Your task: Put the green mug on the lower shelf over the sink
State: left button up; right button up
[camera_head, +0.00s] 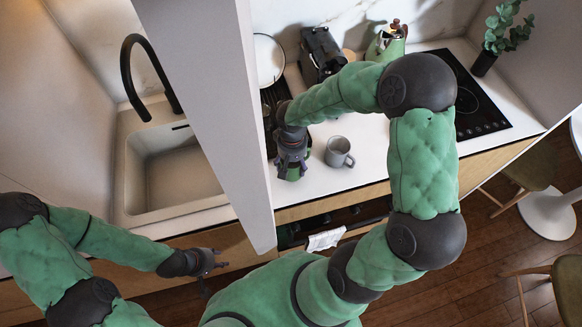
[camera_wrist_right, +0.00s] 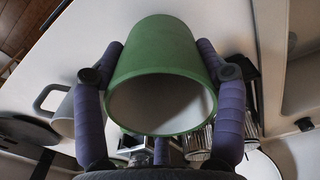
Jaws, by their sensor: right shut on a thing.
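The green mug (camera_head: 292,174) is in my right gripper (camera_head: 291,157), over the counter just right of the tall white panel. In the right wrist view, the green mug (camera_wrist_right: 160,48) sits between the two purple fingers, which close on its sides, with its open rim facing the camera. My left gripper (camera_head: 208,263) is low in front of the counter, below the sink, empty with its fingers apart. The sink (camera_head: 175,172) with a black faucet is left of the panel. I cannot make out the lower shelf over the sink in these views.
The tall white panel (camera_head: 215,110) stands between the sink and my right gripper. A grey mug (camera_head: 339,152) stands on the counter close right of the gripper. A coffee machine (camera_head: 320,50), green kettle (camera_head: 386,45) and black hob (camera_head: 466,95) are further back and right.

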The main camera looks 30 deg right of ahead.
jog(key=shift+w+f, duration=0.2)
jog(key=shift+f, duration=1.55)
jog(key=shift+f+b, duration=0.1)
jog(key=shift+b, duration=0.2)
jog(key=o, duration=1.1)
jog(key=shift+f, duration=0.1)
jog(key=shift+c, duration=0.2)
jog(key=o, duration=0.4)
jog(key=shift+c, duration=0.2)
